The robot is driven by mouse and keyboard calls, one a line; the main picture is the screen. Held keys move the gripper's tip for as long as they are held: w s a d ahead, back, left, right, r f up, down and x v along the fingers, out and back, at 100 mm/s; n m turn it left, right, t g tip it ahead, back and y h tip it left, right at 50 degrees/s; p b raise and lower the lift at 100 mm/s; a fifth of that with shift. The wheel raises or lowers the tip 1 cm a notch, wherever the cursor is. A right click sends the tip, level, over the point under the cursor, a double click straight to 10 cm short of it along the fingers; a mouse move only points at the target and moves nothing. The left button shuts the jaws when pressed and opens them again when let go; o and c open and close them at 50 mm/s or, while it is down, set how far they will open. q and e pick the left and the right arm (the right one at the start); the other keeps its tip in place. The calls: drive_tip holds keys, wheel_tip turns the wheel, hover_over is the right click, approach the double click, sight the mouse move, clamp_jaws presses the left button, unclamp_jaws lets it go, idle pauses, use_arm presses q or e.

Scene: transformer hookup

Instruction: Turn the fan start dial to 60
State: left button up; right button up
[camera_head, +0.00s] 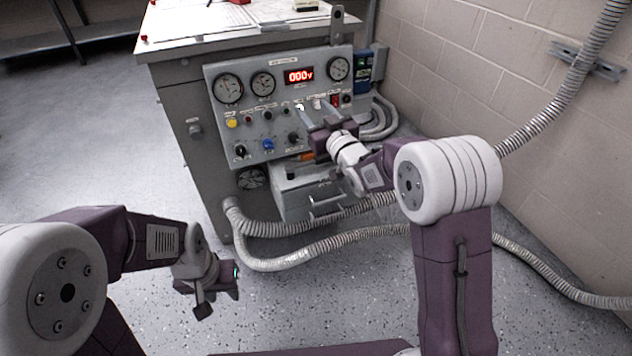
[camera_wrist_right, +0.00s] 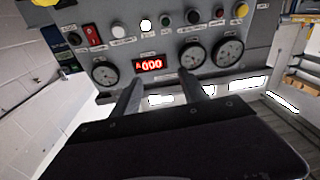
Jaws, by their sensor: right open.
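The grey control panel (camera_head: 282,100) carries several dials and knobs. Its small labels are too small to read, so I cannot tell which one is the fan start dial. Along its lower part are a black knob (camera_head: 240,151), a blue knob (camera_head: 268,145) and another black knob (camera_head: 293,138). My right gripper (camera_head: 312,107) is at the right half of the panel, open, its fingers pointing at the panel. In the right wrist view, nothing shows between its fingers (camera_wrist_right: 160,77). My left gripper (camera_head: 212,285) hangs low over the floor, away from the panel; its jaw opening is unclear.
A red digital display (camera_head: 299,76) reads zeros, with round gauges (camera_head: 228,88) beside it. A drawer unit (camera_head: 300,196) and ribbed hoses (camera_head: 310,243) lie below the panel. A block wall (camera_head: 470,75) stands at right. The floor at left is clear.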

drive_tip(key=b, duration=0.8)
approach(295, 139)
drive_tip(key=shift+g, duration=0.5)
drive_tip(key=x, duration=0.7)
drive_tip(key=shift+d+r, duration=0.1)
drive_tip(key=shift+w+a+r, duration=0.2)
drive_tip(key=shift+w, duration=0.35)
use_arm(q)
wheel_tip(295, 139, down, 13)
drive_tip(key=shift+r, duration=0.2)
use_arm(e)
clamp_jaws()
